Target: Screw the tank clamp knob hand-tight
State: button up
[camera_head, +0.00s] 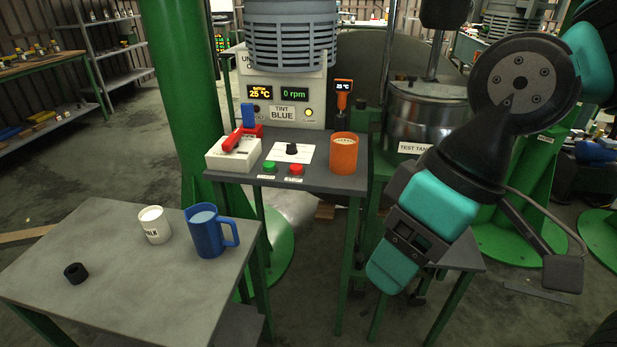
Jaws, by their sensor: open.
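A steel tank (425,110) labelled TEST TANK stands behind the small control table, partly hidden by my arm. I cannot make out a clamp or a knob on it. A short black knob-like cylinder (76,272) lies on the grey table at the left. Another small black knob (292,149) sits on a white sheet on the control table. Which of these is the tank clamp knob I cannot tell. My gripper (392,270) is black and teal, points down and left in front of the tank, and is open. It looks empty and touches nothing visible.
A blue jug (211,231) and a white cup (154,225) stand on the left table. The control table (320,184) holds an orange cup (343,154), a white box with red and blue parts (234,153), and green and red buttons. A green column (185,90) rises behind.

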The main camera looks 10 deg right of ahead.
aim_at(361, 104)
jog(key=z, duration=0.3)
jog(key=i, duration=1.4)
jog(key=z, duration=0.05)
